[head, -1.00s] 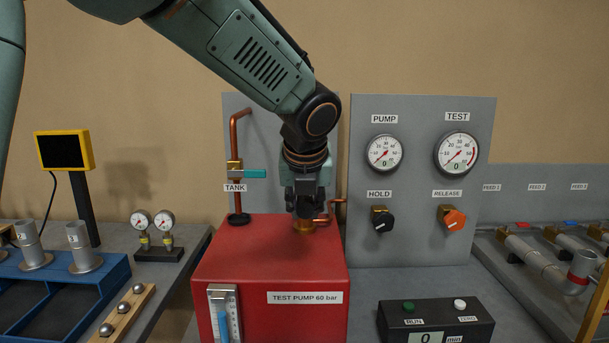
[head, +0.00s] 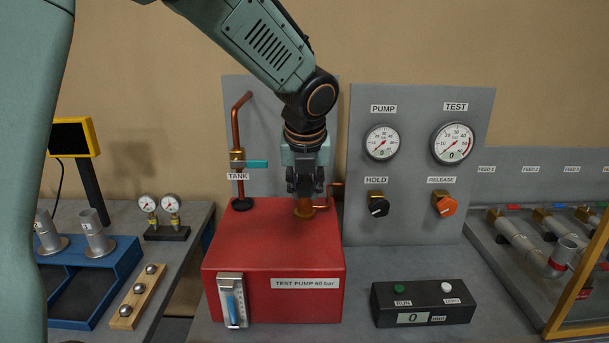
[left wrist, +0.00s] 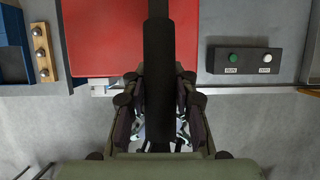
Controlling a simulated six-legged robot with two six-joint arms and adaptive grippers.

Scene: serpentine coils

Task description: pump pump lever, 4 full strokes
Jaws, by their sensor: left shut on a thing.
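The red test pump box (head: 270,245) stands on the bench in the head view, and its red top also shows in the left wrist view (left wrist: 100,40). In the left wrist view my left gripper (left wrist: 158,115) is shut on the dark pump lever (left wrist: 158,60), a straight bar running between the fingers. In the head view the lever is hidden behind the gripper and arm. The PUMP gauge (head: 382,142) and TEST gauge (head: 453,143) have needles low on their dials.
The black HOLD knob (head: 379,207) and orange RELEASE knob (head: 444,204) sit on the grey panel. A teal-handled tank valve (head: 257,164) is left of my gripper. A black counter box (head: 424,303) reads 0. A blue rack (head: 121,259) is at the left.

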